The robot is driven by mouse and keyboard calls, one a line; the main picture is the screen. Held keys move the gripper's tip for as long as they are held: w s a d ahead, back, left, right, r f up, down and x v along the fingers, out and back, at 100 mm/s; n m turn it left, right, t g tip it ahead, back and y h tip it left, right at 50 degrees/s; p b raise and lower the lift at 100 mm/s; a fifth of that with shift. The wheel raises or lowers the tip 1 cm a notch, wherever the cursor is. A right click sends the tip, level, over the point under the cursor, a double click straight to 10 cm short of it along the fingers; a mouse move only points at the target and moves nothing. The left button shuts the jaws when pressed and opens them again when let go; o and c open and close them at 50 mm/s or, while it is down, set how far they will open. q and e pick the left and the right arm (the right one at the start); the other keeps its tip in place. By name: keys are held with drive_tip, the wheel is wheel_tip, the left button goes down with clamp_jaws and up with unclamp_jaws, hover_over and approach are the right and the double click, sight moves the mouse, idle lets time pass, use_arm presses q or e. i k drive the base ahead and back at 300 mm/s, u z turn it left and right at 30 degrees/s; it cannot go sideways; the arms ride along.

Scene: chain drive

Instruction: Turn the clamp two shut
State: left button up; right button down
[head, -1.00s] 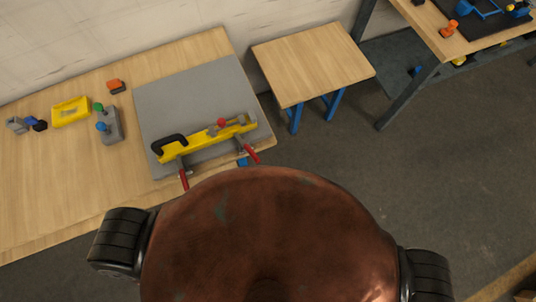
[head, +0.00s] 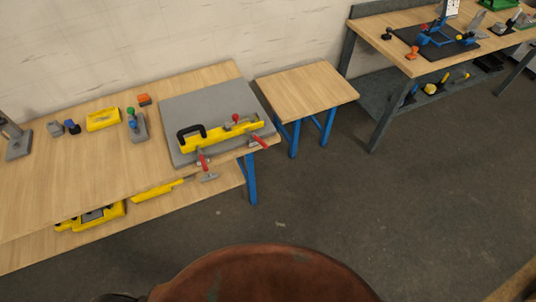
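Two clamps with red handles sit at the front edge of the left workbench, by a yellow bar (head: 221,138) with a black handle that lies on a grey plate (head: 195,101). The left clamp (head: 203,161) has its red handle pointing down toward the front edge. The right clamp (head: 259,142) has its red handle slanting out to the lower right. I see no label telling which is clamp two, and their jaws are too small to judge. Neither of my grippers is in view.
A yellow tray (head: 103,120), an orange block (head: 144,99) and a grey block with coloured knobs (head: 137,126) lie left of the plate. A small wooden table (head: 305,90) stands to the right, a second bench (head: 390,50) beyond it. The floor (head: 310,200) in front is clear.

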sight(260, 142)
drive_tip(key=u, duration=0.65)
drive_tip(key=i, duration=1.15)
drive_tip(key=z, duration=0.35)
